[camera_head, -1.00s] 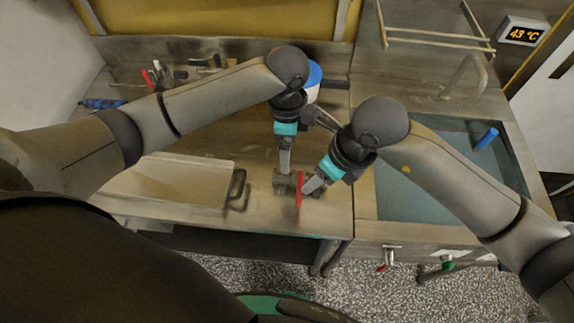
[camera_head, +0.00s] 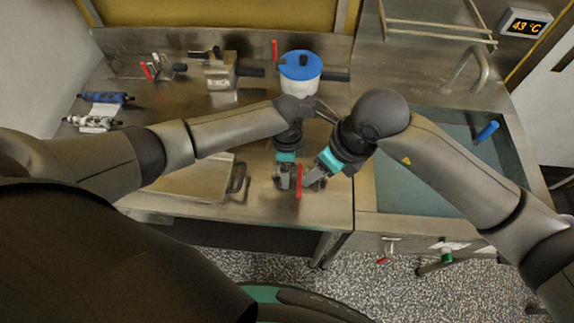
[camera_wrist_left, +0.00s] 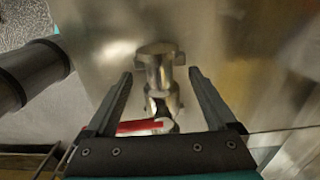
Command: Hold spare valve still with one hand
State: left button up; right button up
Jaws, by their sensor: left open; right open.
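The spare valve, a metal body with a red lever (camera_head: 299,181), lies near the front edge of the steel table. My left gripper (camera_head: 285,183) is above and around it, pointing down. In the left wrist view, the valve's metal body (camera_wrist_left: 160,72) lies between the two open fingers, with visible gaps on both sides. The red lever (camera_wrist_left: 139,127) shows closer to the gripper's base. My right gripper (camera_head: 309,181) comes in from the right, beside the red lever. Whether it touches the valve cannot be told. The arms and grippers hide much of the valve.
A white pot with a blue lid (camera_head: 300,70) stands behind the grippers. A lidded tray (camera_head: 190,182) with a dark handle lies to the left. A sink basin (camera_head: 420,170) is at the right. Blue and white rollers (camera_head: 105,97) and a metal device (camera_head: 220,75) are farther back.

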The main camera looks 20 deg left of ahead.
pick_arm(q)
grip_shut()
dwell(0.7)
dwell(0.3)
dwell(0.3)
